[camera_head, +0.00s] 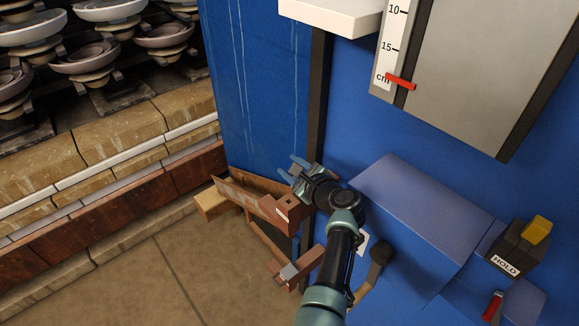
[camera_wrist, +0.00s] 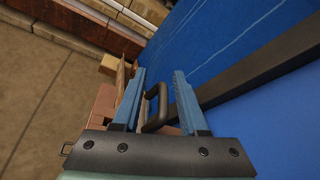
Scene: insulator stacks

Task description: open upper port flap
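My gripper (camera_head: 298,170) is open at the edge of the blue cabinet, above a reddish-brown port housing (camera_head: 278,210) with a small label. In the wrist view my gripper (camera_wrist: 159,76) has its two blue fingers spread. A dark looped handle (camera_wrist: 157,110) shows between them; I cannot tell whether either finger touches it. A thin brown panel (camera_head: 248,183) at the housing, which may be the upper flap, looks upright or tilted; its exact angle is unclear. A second brown port part (camera_head: 297,268) with a grey piece sits lower. My arm partly hides the housing.
A blue hood (camera_head: 425,205), a HOLD box with a yellow button (camera_head: 537,230) and a red lever (camera_head: 492,306) are at right. A dark knobbed lever (camera_head: 378,255) is beside my arm. A brick ledge (camera_head: 110,205) with insulators is at left. The floor (camera_head: 140,280) is clear.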

